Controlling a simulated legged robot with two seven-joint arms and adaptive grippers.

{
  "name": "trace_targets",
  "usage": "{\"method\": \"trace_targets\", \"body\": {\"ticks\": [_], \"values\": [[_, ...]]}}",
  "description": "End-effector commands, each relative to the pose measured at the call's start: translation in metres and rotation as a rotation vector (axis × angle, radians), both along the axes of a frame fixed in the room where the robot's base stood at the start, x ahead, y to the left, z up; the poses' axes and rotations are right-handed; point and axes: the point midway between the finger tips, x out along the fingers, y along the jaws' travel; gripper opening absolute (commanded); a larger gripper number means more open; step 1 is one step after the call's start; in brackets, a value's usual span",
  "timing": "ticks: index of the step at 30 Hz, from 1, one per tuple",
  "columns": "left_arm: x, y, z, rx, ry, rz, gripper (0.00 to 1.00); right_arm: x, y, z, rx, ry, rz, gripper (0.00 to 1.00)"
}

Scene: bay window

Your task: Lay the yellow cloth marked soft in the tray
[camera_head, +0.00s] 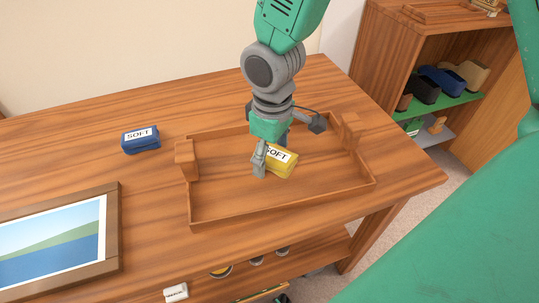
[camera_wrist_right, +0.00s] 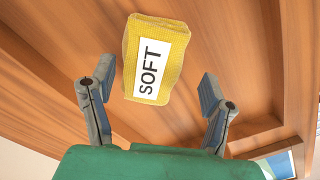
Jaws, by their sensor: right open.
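The yellow cloth (camera_head: 284,168) is a folded block with a white label reading SOFT. It lies inside the wooden tray (camera_head: 225,215), on its floor and right of the middle. My right gripper (camera_head: 287,143) is open just above the cloth, with one finger in front of it and the other behind. In the right wrist view the cloth (camera_wrist_right: 172,40) lies ahead of the open fingers, between their lines and apart from both. The tray floor (camera_wrist_right: 215,50) shows around it. My left gripper is not in view.
A blue cloth (camera_head: 141,144), also marked SOFT, lies on the wooden table (camera_head: 150,200) left of the tray. A framed picture (camera_head: 60,240) lies at the table's left. A shelf (camera_head: 440,80) holding several items stands at the right. The table behind the tray is clear.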

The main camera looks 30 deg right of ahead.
Motion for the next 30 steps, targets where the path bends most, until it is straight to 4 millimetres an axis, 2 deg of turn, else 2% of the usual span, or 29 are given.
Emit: {"method": "trace_targets", "body": {"ticks": [1,9,15,20,30], "values": [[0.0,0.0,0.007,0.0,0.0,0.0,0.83,0.001,0.0,0.013,0.003,-0.004,-0.001,0.71],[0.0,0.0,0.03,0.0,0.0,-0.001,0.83,0.0,0.001,0.072,0.002,-0.005,-0.002,0.71],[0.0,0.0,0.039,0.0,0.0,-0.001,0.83,-0.001,0.002,0.099,-0.001,-0.003,0.0,0.71],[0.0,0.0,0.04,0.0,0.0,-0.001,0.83,-0.001,0.001,0.105,0.0,0.0,0.0,0.71],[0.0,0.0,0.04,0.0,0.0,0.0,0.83,-0.001,0.0,0.105,0.001,0.0,-0.001,0.71]]}}
